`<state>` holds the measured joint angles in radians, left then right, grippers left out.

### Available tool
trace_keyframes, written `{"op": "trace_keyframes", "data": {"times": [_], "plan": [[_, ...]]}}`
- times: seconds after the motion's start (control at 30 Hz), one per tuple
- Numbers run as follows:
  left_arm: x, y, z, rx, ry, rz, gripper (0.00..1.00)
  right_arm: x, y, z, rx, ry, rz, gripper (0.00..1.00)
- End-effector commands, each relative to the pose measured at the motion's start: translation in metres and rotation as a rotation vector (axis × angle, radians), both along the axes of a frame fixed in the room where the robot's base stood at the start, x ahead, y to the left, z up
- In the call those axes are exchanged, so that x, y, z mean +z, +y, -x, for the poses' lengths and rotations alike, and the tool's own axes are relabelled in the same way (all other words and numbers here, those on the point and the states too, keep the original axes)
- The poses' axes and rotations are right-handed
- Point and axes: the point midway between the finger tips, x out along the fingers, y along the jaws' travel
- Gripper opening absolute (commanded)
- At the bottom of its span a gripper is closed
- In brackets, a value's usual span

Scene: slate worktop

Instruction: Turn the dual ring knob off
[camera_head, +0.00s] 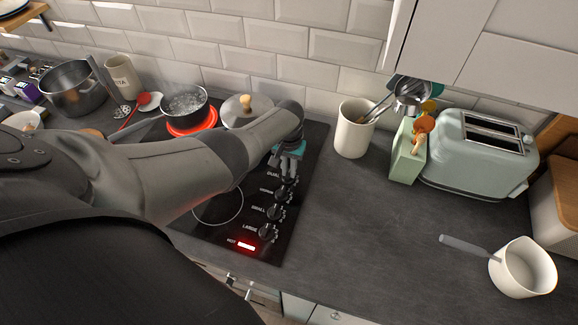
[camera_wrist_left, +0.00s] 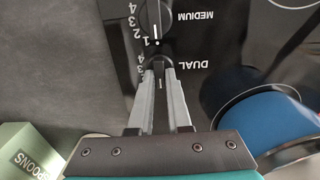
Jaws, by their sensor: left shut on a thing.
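The dual ring knob (camera_wrist_left: 161,64) is a small dark knob beside the white DUAL label on the black cooktop (camera_head: 222,234). In the left wrist view the two grey fingers of my left gripper (camera_wrist_left: 160,76) close on its sides, covering most of it. In the head view my left gripper (camera_head: 285,173) comes down at the far end of the knob row and hides the knob. The knob's exact setting is hard to read. The medium knob (camera_wrist_left: 156,18) is just beyond it. My right gripper is in neither view.
Other knobs (camera_head: 274,212) run toward the front, near a lit red HOT indicator (camera_head: 246,246). A white utensil crock (camera_head: 354,133), green box (camera_head: 405,158) and toaster (camera_head: 478,160) stand right. The middle worktop is clear.

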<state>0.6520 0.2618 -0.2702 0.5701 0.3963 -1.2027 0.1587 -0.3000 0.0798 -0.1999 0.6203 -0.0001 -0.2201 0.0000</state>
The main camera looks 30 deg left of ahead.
Motion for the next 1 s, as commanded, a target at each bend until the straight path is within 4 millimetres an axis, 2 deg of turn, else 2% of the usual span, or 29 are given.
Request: {"op": "trace_keyframes", "data": {"times": [0.4, 0.43, 0.7, 1.0], "plan": [[0.0007, 0.0006, -0.0005, 0.011, 0.0, 0.0, 0.0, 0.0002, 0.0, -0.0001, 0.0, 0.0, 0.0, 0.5], [0.0007, 0.0006, -0.0005, 0.011, 0.0, 0.0, 0.17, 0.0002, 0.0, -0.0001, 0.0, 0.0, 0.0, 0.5], [0.0004, 0.0003, -0.0003, 0.009, -0.001, 0.0, 0.46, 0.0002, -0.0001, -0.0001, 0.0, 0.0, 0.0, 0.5], [0.0029, 0.0001, -0.0003, 0.008, -0.001, 0.0, 0.46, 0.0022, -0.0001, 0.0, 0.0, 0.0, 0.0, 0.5]]}}
